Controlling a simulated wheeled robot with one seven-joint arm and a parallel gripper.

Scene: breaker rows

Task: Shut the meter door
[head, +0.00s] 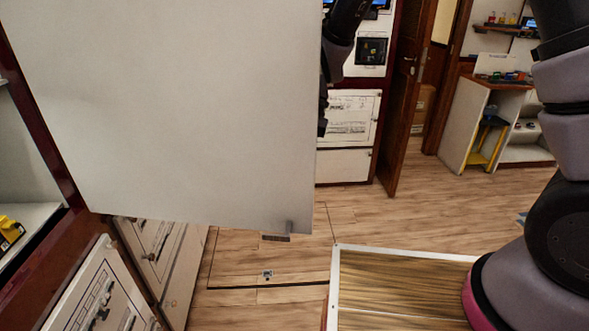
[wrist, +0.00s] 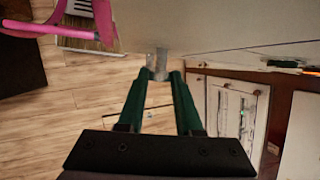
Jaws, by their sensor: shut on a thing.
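The meter door (head: 170,110) is a large plain white panel. It stands open and fills the upper left of the head view; its face also crosses the top of the wrist view (wrist: 240,22). A small grey handle (wrist: 157,63) sits at the door's edge. My gripper (wrist: 158,77) has its green fingers closed on this handle. In the head view a grey tab shows near the door's lower right corner, while my gripper's fingers are hidden behind the panel.
White cabinet fronts (head: 160,250) with drawn markings lie below and left of the door. A brown door (head: 408,95) stands open at the back. A desk (head: 490,85) with a yellow stool (head: 485,145) is at right. Wooden floor (head: 390,215) is clear between.

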